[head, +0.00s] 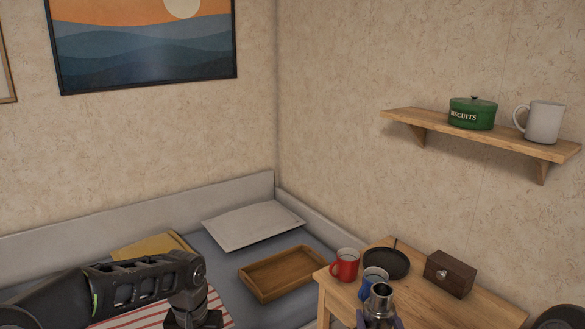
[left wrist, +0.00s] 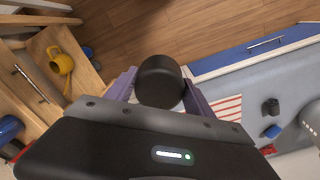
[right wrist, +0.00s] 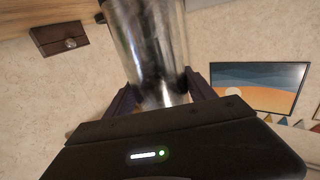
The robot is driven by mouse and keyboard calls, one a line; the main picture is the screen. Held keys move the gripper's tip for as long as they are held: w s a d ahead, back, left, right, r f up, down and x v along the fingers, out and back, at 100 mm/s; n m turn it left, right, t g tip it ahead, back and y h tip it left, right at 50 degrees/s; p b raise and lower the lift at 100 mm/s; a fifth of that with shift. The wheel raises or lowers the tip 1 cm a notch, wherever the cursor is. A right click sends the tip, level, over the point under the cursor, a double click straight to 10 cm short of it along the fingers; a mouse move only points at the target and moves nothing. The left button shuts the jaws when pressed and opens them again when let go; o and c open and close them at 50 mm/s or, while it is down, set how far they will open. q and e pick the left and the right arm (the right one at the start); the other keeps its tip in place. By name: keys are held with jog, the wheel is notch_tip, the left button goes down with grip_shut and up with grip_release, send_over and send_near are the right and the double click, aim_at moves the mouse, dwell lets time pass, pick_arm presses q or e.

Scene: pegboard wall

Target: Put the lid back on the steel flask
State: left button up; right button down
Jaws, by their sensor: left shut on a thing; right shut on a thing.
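The steel flask (head: 381,298) stands about upright at the bottom of the head view, its bare steel neck on top. My right gripper (head: 378,320) is shut on the flask's body, mostly cut off by the frame edge. In the right wrist view the shiny flask (right wrist: 150,45) fills the space between the fingers (right wrist: 160,95). The lid, a black round piece (left wrist: 160,78), is between the purple fingers of my left gripper (left wrist: 158,90), which is shut on it. In the head view the left fingers and lid are cut off below, left of the flask and apart from it.
The wooden table (head: 450,305) holds a red mug (head: 345,265), a blue mug (head: 373,282), a dark plate (head: 386,263) and a brown box (head: 450,274) near the flask. A wooden tray (head: 290,273) lies on the bed. A shelf (head: 480,134) is above.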

jog(key=shift+a, duration=0.15)
jog(key=s+a+f+n+g+y, duration=0.2)
jog(key=s+a+f+n+y, duration=0.1)
jog(key=a, duration=0.4)
jog(key=s+a+f+n+g+y, duration=0.2)
jog(key=s+a+f+n+y, duration=0.1)
jog(key=s+a+n+y, duration=0.2)
jog(key=s+a+y, duration=0.2)
jog(key=a+y, duration=0.1)
jog(key=shift+s+a+f+y, duration=0.15)
jog(key=shift+s+f+y, duration=0.15)
jog(key=shift+f, duration=0.1)
